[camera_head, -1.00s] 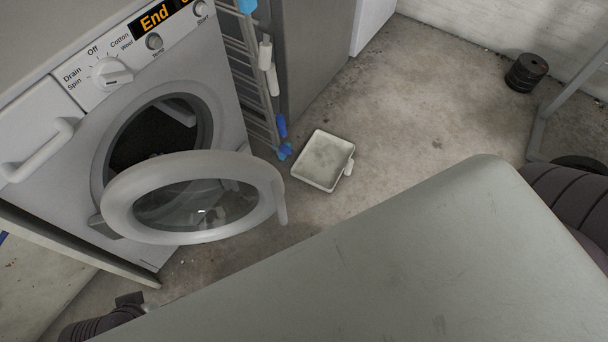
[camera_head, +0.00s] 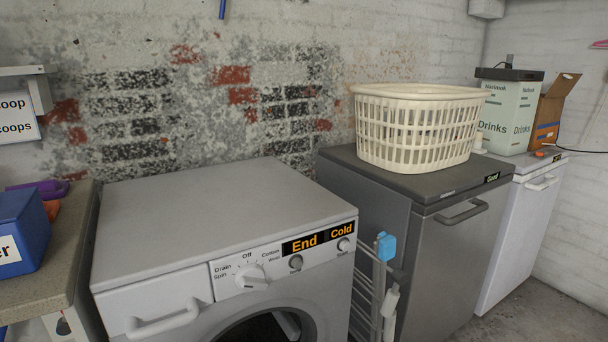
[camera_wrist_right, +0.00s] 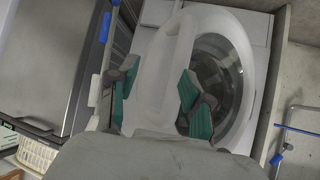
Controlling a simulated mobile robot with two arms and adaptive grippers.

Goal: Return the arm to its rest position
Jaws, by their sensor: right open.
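My right gripper (camera_wrist_right: 157,76) shows in the right wrist view with its two green-padded fingers spread apart and nothing between them. The washing machine (camera_wrist_right: 250,22) lies beyond the fingers in that view, with its round opening and white door ring (camera_wrist_right: 245,60) behind and around the right finger. In the head view the washing machine (camera_head: 215,210) stands at the lower middle, its display reading "End" and "Cold". Only the top of its dark opening shows there. Neither arm shows in the head view, and my left gripper is out of sight.
A cream laundry basket (camera_head: 415,130) sits on a grey appliance (camera_head: 385,190) right of the washer. A rack (camera_head: 365,300) stands in the gap between. A counter (camera_head: 62,250) with a blue box (camera_head: 20,235) is at left.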

